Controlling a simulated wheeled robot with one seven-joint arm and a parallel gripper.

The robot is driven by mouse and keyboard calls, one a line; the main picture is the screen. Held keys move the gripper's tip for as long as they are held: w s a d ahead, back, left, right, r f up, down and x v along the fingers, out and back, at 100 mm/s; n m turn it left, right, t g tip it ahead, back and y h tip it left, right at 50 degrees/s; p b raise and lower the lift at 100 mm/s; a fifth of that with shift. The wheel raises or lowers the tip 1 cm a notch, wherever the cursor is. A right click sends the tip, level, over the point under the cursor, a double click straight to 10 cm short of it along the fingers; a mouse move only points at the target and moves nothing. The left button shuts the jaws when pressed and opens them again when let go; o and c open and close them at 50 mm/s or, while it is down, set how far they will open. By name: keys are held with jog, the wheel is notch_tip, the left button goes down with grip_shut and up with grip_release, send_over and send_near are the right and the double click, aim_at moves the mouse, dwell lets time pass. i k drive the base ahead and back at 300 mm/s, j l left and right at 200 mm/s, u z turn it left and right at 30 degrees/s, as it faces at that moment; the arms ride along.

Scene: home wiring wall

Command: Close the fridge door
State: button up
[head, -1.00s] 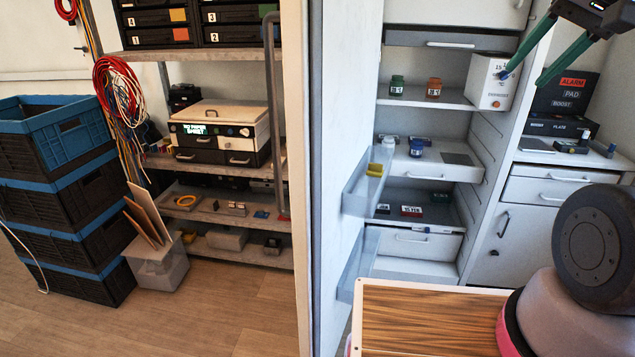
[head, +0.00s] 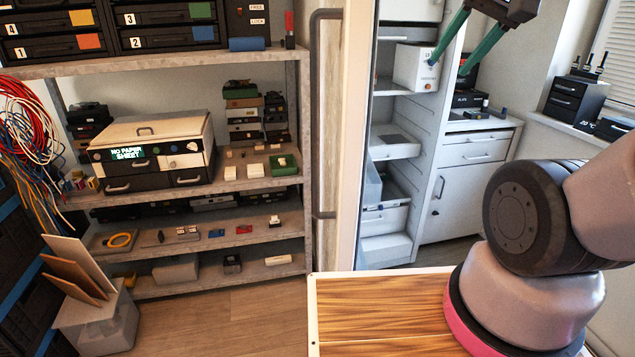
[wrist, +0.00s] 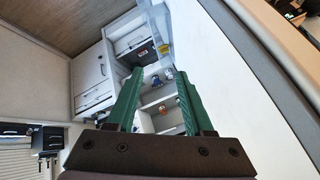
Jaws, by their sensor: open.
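The fridge door (head: 364,130) stands open and shows nearly edge-on in the head view. A long grey handle (head: 318,115) runs down its left side. Behind it is the open fridge (head: 400,195) with pale shelves; the door hides its left part. My gripper (head: 447,67) has two green fingers spread apart with nothing between them. In the head view it appears in front of the fridge's upper right, beside a white box. In the wrist view the gripper (wrist: 160,75) points toward the shelves, and a large pale panel, probably the door, fills the right. I see no contact with it.
A metal rack (head: 300,150) with a label printer (head: 150,150) and small parts stands at left. A clear bin (head: 95,320) with boards is on the floor. A white cabinet (head: 465,180) stands right of the fridge. Some wooden floor shows before the rack.

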aim_at(351, 28)
jog(key=k+j, duration=0.1)
jog(key=j, duration=0.3)
jog(key=k+j+z, duration=0.15)
jog(key=j, duration=0.3)
jog(key=k+j, duration=0.15)
jog(key=j, duration=0.25)
jog(key=l+z, duration=0.1)
